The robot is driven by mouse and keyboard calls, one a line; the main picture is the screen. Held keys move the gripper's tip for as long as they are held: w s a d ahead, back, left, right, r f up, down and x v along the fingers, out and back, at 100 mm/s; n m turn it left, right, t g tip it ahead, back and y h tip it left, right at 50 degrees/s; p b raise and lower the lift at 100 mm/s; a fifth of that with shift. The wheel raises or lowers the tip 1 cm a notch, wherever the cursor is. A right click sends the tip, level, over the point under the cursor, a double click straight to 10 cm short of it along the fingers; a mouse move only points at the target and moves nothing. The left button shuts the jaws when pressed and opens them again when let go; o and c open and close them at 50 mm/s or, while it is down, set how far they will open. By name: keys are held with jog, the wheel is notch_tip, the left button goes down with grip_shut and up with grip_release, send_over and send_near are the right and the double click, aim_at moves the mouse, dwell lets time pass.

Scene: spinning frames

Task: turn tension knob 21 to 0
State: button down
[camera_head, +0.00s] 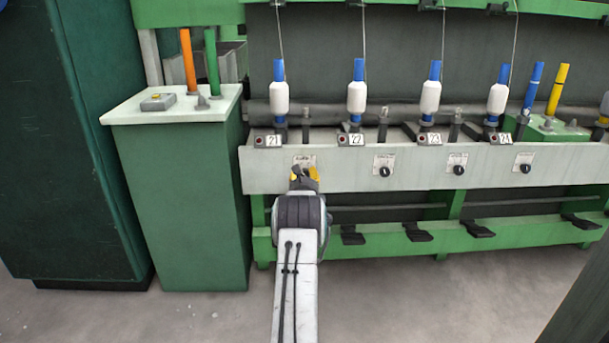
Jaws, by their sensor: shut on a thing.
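Tension knob 21 sits on its small dial plate (305,160) on the pale front rail, below the number 21 label (273,141). The knob itself is hidden behind my gripper (303,174). My gripper, with yellow and dark fingers, is at the plate and shut on the knob. The dial marks and the knob's pointer cannot be read from here. My arm reaches up to it from the bottom of the view.
Knobs 22 (384,171), 23 (459,170) and 24 (525,168) line the rail (425,168) to the right. White bobbins (280,98) stand above. A green cabinet (183,190) stands close on the left. Dark pedals (417,232) jut out below. The floor in front is clear.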

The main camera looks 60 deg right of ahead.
jog(key=shift+s+d+f+n, duration=0.1)
jog(key=shift+n, duration=0.95)
jog(key=shift+s+f+n, duration=0.1)
jog(key=shift+n, duration=0.95)
jog(key=c, duration=1.2)
grip_release()
jog(key=o, duration=0.3)
jog(key=shift+w+r, duration=0.1)
jog(key=shift+o, duration=0.2)
jog(key=v, duration=1.2)
